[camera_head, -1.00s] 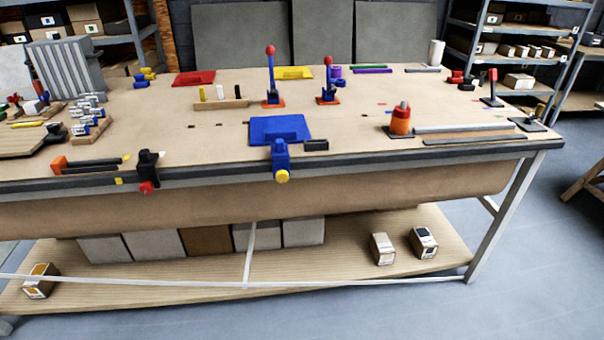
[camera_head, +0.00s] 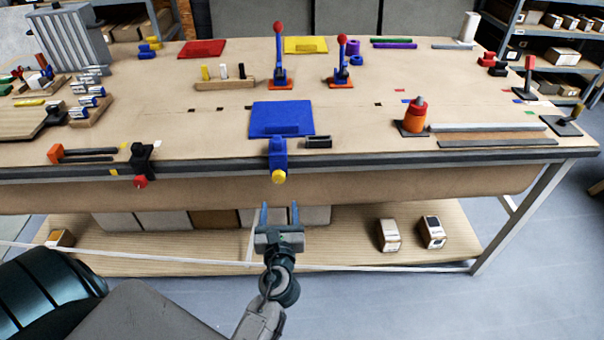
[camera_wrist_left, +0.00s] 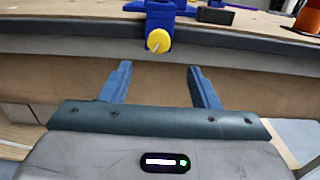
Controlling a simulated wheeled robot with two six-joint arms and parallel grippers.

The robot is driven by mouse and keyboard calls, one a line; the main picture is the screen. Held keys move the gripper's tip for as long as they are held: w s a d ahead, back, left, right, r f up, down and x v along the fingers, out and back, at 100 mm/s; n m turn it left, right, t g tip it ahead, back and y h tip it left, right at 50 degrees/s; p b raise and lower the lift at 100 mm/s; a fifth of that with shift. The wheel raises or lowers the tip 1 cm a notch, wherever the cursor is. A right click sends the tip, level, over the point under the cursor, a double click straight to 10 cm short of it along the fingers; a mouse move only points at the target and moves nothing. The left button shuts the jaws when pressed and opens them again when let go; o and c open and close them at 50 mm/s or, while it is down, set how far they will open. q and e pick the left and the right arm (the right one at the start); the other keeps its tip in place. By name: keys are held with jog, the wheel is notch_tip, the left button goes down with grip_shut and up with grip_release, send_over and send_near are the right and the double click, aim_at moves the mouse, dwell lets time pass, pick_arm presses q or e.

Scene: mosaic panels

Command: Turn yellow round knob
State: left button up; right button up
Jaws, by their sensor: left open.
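The yellow round knob (camera_head: 279,176) sits on the front of a blue clamp-like fixture (camera_head: 277,150) at the front edge of the workbench. In the left wrist view the knob (camera_wrist_left: 158,40) shows a pale line on its face, above and between the fingers. My left gripper (camera_head: 280,212) is open and empty, in front of the bench and lower than the knob in the head view. Its two fingers (camera_wrist_left: 160,82) are wide apart and not touching the knob. My right gripper is not in view.
A black clamp with a red knob (camera_head: 141,181) is on the same bench edge to the left. A blue panel (camera_head: 282,119) and a dark block (camera_head: 318,141) lie behind the fixture. Levers (camera_head: 279,60) stand further back. A lower shelf (camera_head: 350,242) holds boxes.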

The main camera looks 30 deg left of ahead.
aim_at(279, 180)
pick_arm(q)
jog(key=p+x, duration=0.2)
jog(key=x, duration=0.7)
jog(key=shift+w+a, duration=0.15)
jog(key=shift+w, duration=0.1)
jog(key=shift+w+a+p, duration=0.3)
jog(key=shift+w, duration=0.1)
jog(key=c, duration=1)
jog(key=shift+o, duration=0.2)
